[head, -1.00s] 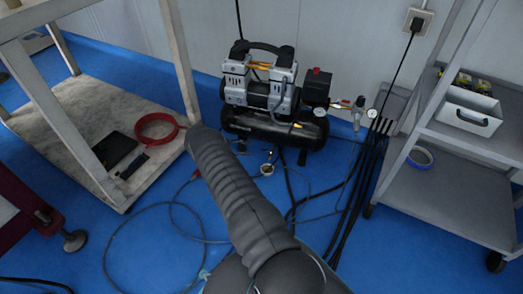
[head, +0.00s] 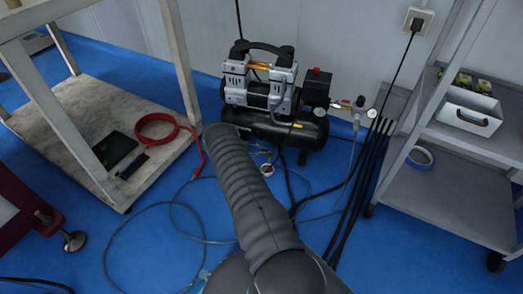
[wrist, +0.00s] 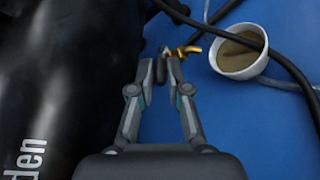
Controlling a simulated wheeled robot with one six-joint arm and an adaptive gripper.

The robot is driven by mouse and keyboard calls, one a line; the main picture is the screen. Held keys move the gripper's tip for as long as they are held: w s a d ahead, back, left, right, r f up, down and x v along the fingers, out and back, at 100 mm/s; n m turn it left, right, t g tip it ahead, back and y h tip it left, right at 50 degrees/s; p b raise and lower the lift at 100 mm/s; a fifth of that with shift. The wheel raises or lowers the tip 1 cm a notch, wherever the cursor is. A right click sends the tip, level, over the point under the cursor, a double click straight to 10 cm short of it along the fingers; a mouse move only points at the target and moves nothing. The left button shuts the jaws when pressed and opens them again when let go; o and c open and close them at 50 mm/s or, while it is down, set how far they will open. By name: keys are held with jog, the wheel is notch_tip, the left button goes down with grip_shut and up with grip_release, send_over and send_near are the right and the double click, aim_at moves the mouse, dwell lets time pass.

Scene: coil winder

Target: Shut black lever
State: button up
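A small black lever (wrist: 163,66) shows in the wrist view, beside a brass fitting (wrist: 191,50). My gripper (wrist: 161,66) has its two fingertips on either side of the lever, with a narrow gap between them. I cannot tell if either finger touches it. The large black tank (wrist: 60,70) of the compressor fills the left of the wrist view. In the head view the compressor (head: 262,82) stands on the floor by the wall, and my arm hides my gripper and the lever.
A white cup of brown liquid (wrist: 239,51) stands close to the right of the fingertips, with a black hose across it. Cables and hoses lie on the blue floor. A shelf with a red coil (head: 155,128) is left; a grey cart (head: 450,195) is right.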

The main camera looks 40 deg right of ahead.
jog(key=shift+d, duration=0.1)
grip_shut()
jog(key=shift+w+d+m+g+y, duration=0.2)
jog(key=shift+m+g+y, duration=0.3)
jog(key=shift+m+g, duration=0.2)
jog(key=o, duration=0.7)
grip_release()
jog(key=shift+c, duration=0.2)
jog(key=shift+s+a+n+t+h, duration=0.15)
jog(key=shift+a+n+t+h, duration=0.15)
jog(key=shift+n+t+h, duration=0.25)
